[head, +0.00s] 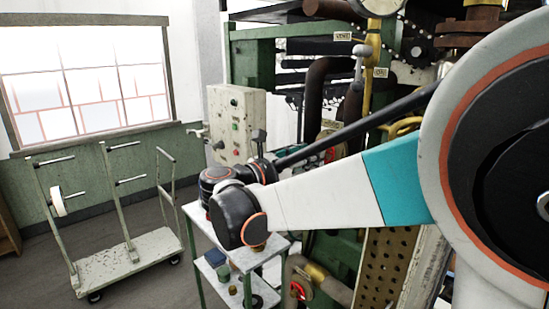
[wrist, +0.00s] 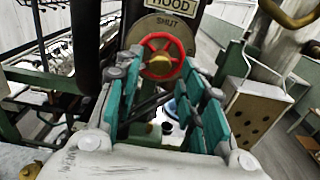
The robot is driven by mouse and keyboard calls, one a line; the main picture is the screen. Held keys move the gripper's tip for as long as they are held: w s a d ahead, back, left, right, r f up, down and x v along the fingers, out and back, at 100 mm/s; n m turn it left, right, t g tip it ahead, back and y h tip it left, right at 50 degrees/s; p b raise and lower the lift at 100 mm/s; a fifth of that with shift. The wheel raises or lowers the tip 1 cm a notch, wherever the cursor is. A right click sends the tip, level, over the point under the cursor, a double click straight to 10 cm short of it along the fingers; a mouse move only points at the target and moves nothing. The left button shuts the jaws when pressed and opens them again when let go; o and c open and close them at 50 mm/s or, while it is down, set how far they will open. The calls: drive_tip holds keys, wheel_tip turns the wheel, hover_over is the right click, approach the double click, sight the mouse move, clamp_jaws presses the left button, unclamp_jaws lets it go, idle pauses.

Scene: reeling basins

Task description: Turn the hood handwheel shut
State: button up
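The hood handwheel (wrist: 161,56) is a red spoked wheel with a brass-coloured hub, in the upper middle of the wrist view. Behind it is a round plate marked SHUT (wrist: 168,24), and above that a HOOD sign (wrist: 172,5). My gripper (wrist: 164,84) is open, its teal-padded fingers spread left and right. The wheel shows between and beyond the fingertips; I cannot tell whether they touch it. Nothing is seen held in the fingers. In the head view my arm crosses the picture, and I cannot make out the gripper or this wheel there.
A dark vertical pipe (wrist: 85,45) stands left of the fingers in the wrist view, and a perforated box (wrist: 257,108) is at the right. In the head view, another red wheel (head: 298,290) sits low on the machine. A cart (head: 128,255) stands on the floor at left.

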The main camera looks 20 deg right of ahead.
drive_tip(key=x, duration=0.3)
idle(0.4)
clamp_jaws()
